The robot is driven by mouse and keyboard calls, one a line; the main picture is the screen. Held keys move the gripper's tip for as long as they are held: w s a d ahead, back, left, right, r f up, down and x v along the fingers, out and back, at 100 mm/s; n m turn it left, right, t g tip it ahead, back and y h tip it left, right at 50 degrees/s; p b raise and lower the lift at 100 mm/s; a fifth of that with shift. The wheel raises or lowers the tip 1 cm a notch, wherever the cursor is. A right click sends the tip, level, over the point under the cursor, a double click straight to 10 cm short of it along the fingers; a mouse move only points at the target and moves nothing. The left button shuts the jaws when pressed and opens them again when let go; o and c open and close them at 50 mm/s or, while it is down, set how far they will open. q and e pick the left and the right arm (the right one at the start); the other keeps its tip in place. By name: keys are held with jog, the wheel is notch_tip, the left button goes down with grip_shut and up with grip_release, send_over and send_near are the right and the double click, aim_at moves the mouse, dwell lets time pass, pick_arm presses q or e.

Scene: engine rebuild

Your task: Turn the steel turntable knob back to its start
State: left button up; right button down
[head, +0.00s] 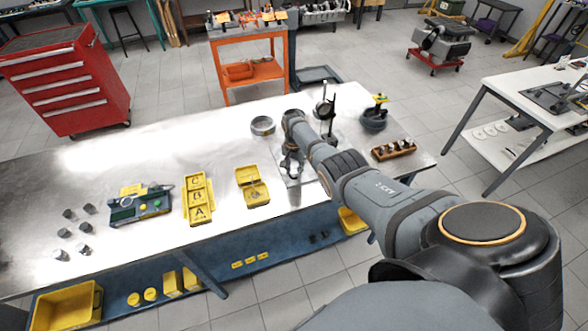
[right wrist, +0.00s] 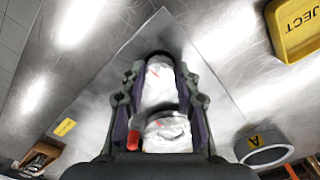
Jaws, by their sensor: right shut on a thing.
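My right gripper (head: 292,168) reaches down over a pale square plate (head: 283,181) on the steel bench in the head view. In the right wrist view, my right gripper (right wrist: 160,80) has its dark fingers on both sides of bright steel round parts, shut on the steel turntable knob (right wrist: 160,88). A second bright round steel part (right wrist: 167,135) shows nearer the palm, with a small red piece (right wrist: 134,140) beside it. The turntable's mark and angle cannot be read. In the head view my gripper and arm hide most of the knob. My left gripper is in neither view.
A dial stand (head: 326,108) stands close behind my right arm. A yellow reject tray (head: 252,188) and a lettered tray (head: 198,199) lie left. The bench's back left is clear.

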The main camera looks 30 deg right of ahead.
aim_at(294, 170)
jog(key=shift+m, duration=0.3)
jog(key=c, duration=1)
grip_release()
jog(key=shift+r, duration=0.1)
notch_tip(294, 170, up, 12)
jog(key=shift+f, duration=0.1)
